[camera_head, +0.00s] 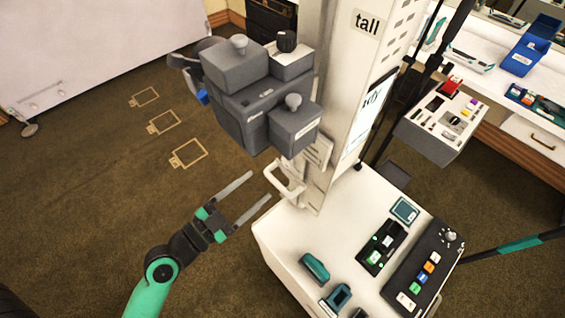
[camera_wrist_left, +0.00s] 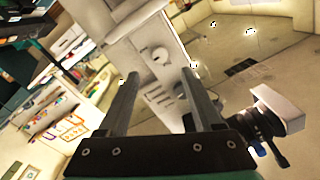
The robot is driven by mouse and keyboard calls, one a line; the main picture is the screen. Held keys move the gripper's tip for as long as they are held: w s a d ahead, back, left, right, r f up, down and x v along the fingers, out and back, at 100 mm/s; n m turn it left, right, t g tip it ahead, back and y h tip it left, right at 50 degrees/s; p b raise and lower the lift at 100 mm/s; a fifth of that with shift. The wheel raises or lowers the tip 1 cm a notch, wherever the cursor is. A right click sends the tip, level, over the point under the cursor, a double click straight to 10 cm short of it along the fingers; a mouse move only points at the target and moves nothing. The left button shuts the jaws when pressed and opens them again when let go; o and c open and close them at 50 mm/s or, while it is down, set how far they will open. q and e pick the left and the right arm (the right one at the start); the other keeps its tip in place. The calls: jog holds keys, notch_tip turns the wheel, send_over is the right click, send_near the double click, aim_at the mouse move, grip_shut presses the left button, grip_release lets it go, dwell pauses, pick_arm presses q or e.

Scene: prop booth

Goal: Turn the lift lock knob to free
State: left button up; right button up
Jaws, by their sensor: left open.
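My left gripper (camera_head: 259,187) is open and empty, its two long grey fingers apart beside a white handle (camera_head: 285,182) low on the white column. In the left wrist view the open fingers (camera_wrist_left: 160,76) point toward a pale panel with a round pale knob (camera_wrist_left: 160,55). The knob shows between the fingertips, and a gap seems to remain. I cannot read any marking that names it as the lift lock knob or gives its setting. In the head view this knob is not clearly visible. My right gripper is not in view.
The white column (camera_head: 342,75) carries grey boxes (camera_head: 243,98) with knobs on top, above my left gripper. A white base (camera_head: 285,235) with a black button panel (camera_head: 423,268) stands below. A white bench (camera_head: 480,60) is at the right. Carpet (camera_head: 80,220) at left is open.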

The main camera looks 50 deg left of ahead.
aim_at(285, 164)
pick_arm(q)
jog(key=w+p, duration=0.2)
jog(key=w, duration=0.6)
jog(key=shift+w+a, duration=0.15)
jog(key=shift+w, duration=0.25)
jog(key=shift+c, duration=0.4)
grip_shut()
